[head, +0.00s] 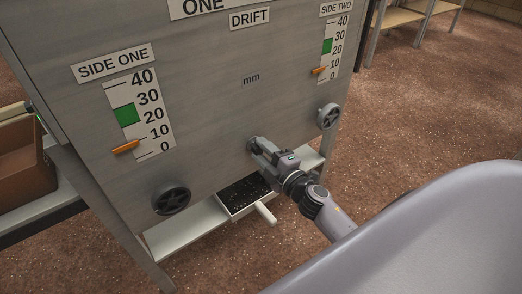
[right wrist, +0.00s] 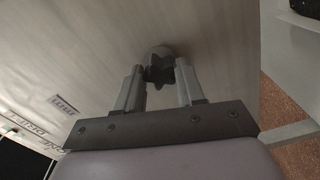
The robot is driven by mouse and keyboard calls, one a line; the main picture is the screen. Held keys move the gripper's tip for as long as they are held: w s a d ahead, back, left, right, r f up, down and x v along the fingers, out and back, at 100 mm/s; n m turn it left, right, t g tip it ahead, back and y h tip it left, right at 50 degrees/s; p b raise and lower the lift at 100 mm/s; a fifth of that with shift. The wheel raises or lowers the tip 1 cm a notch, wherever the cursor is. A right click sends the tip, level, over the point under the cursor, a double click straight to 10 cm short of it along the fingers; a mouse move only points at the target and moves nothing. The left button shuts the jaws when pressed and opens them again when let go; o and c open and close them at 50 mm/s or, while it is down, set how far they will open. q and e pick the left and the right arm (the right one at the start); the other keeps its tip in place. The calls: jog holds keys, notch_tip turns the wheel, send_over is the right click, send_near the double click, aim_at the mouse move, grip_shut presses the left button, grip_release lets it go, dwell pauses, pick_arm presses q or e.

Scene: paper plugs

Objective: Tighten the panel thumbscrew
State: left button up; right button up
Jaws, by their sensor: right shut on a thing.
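The panel thumbscrew (right wrist: 159,66), a dark lobed knob, sits on the grey panel (head: 215,110) between the two fingers of my right gripper (head: 258,150). In the right wrist view, the right gripper (right wrist: 160,78) has one finger on each side of the knob and is shut on it. In the head view the fingers mostly hide the thumbscrew, low on the panel below the "mm" mark. My left gripper is in neither view.
A dark handwheel (head: 171,200) is at the panel's lower left and a grey one (head: 328,116) at its right. A tray of dark bits (head: 264,213) with a white handle is below my right gripper. A brown box (head: 25,165) stands at the left.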

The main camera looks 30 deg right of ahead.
jog(key=m+p, duration=0.1)
jog(key=m, duration=0.2)
jog(key=shift+r+p, duration=0.1)
jog(key=shift+p, duration=0.25)
jog(key=shift+m+p, duration=0.4)
jog(key=shift+m, duration=0.6)
jog(key=m+p, duration=0.2)
jog(key=m, duration=0.1)
jog(key=shift+m, duration=0.4)
jog(key=m+p, duration=0.1)
jog(key=m, duration=0.2)
jog(key=shift+m+p, duration=0.3)
jog(key=shift+p, duration=0.05)
jog(key=shift+m+p, duration=0.55)
jog(key=shift+m, duration=0.65)
jog(key=shift+f, duration=0.25)
jog(key=o, duration=1)
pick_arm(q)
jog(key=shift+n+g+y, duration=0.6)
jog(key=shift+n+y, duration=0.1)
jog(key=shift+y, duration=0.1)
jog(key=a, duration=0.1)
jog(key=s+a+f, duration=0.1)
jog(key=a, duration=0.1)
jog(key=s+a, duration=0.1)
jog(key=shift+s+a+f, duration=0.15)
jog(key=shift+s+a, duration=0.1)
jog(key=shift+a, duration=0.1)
